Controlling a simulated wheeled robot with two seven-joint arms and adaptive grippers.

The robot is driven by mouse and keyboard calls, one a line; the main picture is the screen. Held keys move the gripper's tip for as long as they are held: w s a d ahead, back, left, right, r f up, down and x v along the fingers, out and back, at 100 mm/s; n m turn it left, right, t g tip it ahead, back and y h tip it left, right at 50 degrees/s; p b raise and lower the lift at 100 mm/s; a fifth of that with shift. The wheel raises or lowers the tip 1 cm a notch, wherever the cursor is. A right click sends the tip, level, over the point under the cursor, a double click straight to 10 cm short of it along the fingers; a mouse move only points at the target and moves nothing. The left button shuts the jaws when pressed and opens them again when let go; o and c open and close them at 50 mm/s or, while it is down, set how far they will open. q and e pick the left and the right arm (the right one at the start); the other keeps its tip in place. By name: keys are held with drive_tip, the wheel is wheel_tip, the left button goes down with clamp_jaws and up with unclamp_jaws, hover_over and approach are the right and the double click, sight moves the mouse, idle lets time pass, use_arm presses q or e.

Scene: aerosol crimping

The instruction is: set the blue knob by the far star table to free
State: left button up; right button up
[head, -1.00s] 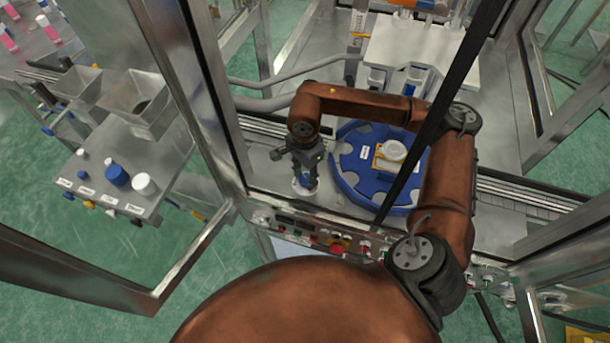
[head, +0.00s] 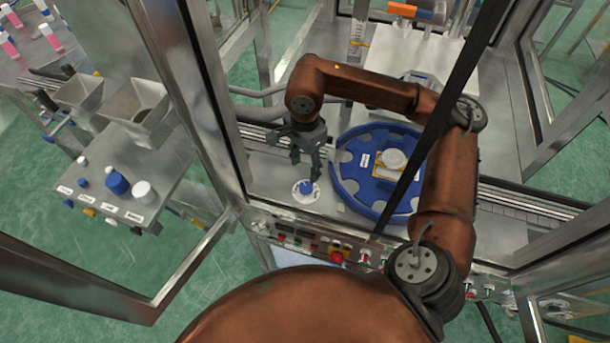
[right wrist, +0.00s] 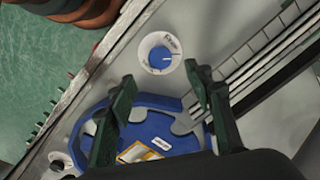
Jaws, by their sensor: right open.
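The blue knob (head: 306,187) sits on a round white dial plate, left of the blue star table (head: 345,190). My left gripper is not in view.
A white round part on a yellow-edged piece (head: 393,160) lies on the star table. A front panel with a red button (head: 337,257) runs below. A conveyor rail passes behind. A side shelf with knobs (head: 117,183) and metal hoppers stands left. Metal frame posts enclose the machine.

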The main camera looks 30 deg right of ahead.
drive_tip(key=shift+r, duration=1.15)
idle(0.5)
